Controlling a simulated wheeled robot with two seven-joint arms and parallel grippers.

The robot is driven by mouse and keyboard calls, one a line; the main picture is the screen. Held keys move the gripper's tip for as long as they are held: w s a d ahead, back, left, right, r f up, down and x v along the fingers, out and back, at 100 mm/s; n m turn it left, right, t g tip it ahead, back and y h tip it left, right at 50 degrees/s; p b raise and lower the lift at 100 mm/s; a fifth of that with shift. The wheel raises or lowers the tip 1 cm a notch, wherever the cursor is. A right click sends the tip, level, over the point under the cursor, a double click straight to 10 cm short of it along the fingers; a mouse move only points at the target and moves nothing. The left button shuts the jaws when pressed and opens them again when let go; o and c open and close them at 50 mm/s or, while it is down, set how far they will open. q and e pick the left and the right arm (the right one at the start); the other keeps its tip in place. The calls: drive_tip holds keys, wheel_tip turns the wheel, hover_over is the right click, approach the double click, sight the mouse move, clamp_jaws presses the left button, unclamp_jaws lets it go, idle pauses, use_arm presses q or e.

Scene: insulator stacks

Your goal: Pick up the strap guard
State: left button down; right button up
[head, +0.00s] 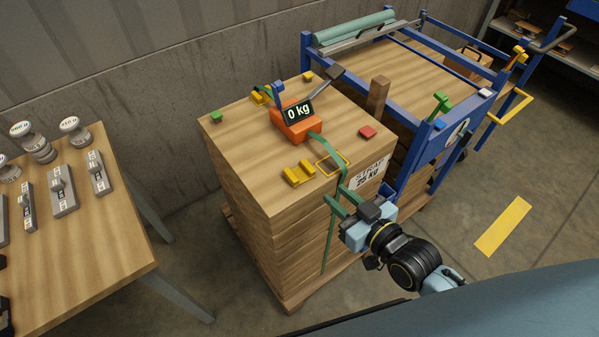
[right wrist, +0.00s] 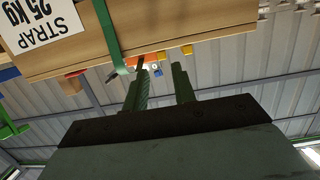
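A yellow grooved block, which looks like the strap guard (head: 298,173), lies on the near part of the stack's top, left of a yellow outlined square (head: 332,163). A green strap (head: 327,147) runs from the orange tensioner (head: 297,122), reading 0 kg, over the near edge and down the side. My right gripper (head: 341,199) is at the stack's near right edge, beside the strap and apart from the yellow block. In the right wrist view its two green fingers (right wrist: 160,78) are spread with nothing between them. My left gripper is not in view.
The stack (head: 245,150) stands on a pallet. A red block (head: 367,131), a green block (head: 216,117) and more yellow pieces (head: 260,95) lie on top. A blue frame cart (head: 410,160) stands right. A table with weights (head: 110,225) is left.

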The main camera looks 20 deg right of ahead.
sight(310, 167)
drive_tip(key=w+a, duration=0.1)
drive_tip(key=w, duration=0.3)
drive_tip(key=w+a, duration=0.1)
drive_tip(key=w, duration=0.1)
drive_tip(key=shift+w+a+r+b, duration=0.3)
drive_tip(key=shift+w+a, duration=0.05)
drive_tip(key=shift+w, duration=0.05)
drive_tip(key=shift+b+x, duration=0.4)
drive_tip(key=shift+x, duration=2.7)
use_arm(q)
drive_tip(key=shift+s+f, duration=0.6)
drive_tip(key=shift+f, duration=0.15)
use_arm(e)
drive_tip(key=shift+d, duration=0.1)
clamp_jaws()
